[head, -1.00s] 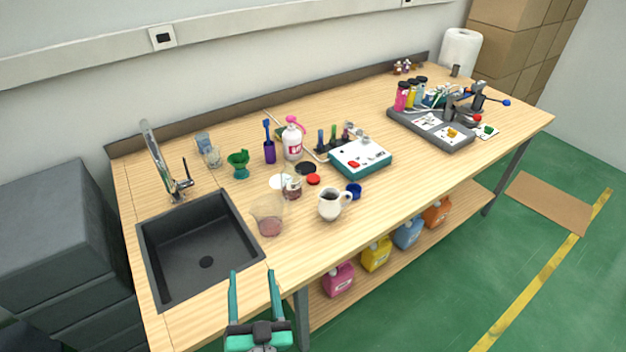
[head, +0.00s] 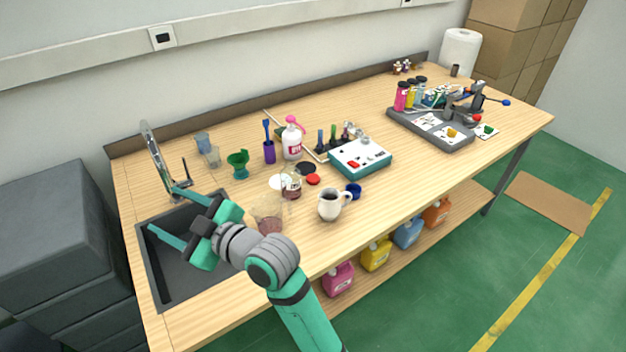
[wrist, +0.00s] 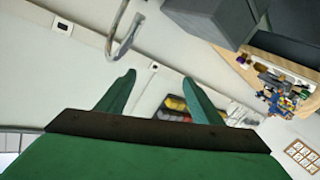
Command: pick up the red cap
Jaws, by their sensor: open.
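The red cap (head: 313,180) lies flat on the wooden table (head: 230,292), right of a small glass jar and in front of a black disc. My gripper (head: 164,214) is open and empty above the sink at the left, well apart from the cap. In the wrist view the two green fingers of my gripper (wrist: 158,92) stand apart with nothing between them. I cannot make out the red cap in the wrist view.
A white mug (head: 330,206), a blue cap (head: 354,190), a beaker (head: 268,218) and a glass jar (head: 291,187) stand near the red cap. The faucet (head: 155,160) rises close to my gripper. The front right tabletop is clear.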

